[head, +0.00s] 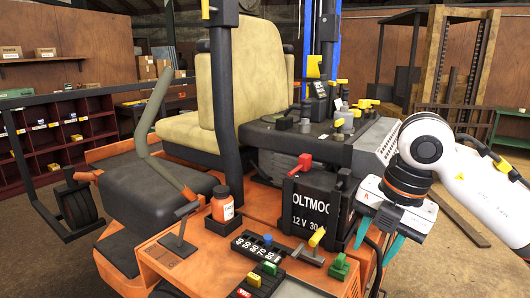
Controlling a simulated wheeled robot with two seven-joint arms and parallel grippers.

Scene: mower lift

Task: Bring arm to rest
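My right arm (470,175) comes in from the right edge, white with a dark and orange wrist ring. My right gripper (377,243) points down beside the right side of the black battery (312,208). Its two teal fingers are apart, and I see nothing held between them. A dark cable runs down behind or near the fingers; I cannot tell whether they touch it. The battery stands upright on the orange mower (200,265) and has a red terminal cap (304,163) on top. My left gripper is not in view.
An orange bottle (222,207), a black numbered strip (262,248) and small coloured switches sit on the mower deck. A dark upright post (225,80) stands before the beige seat (262,75). Red shelving (60,130) is at left. Open floor lies at right.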

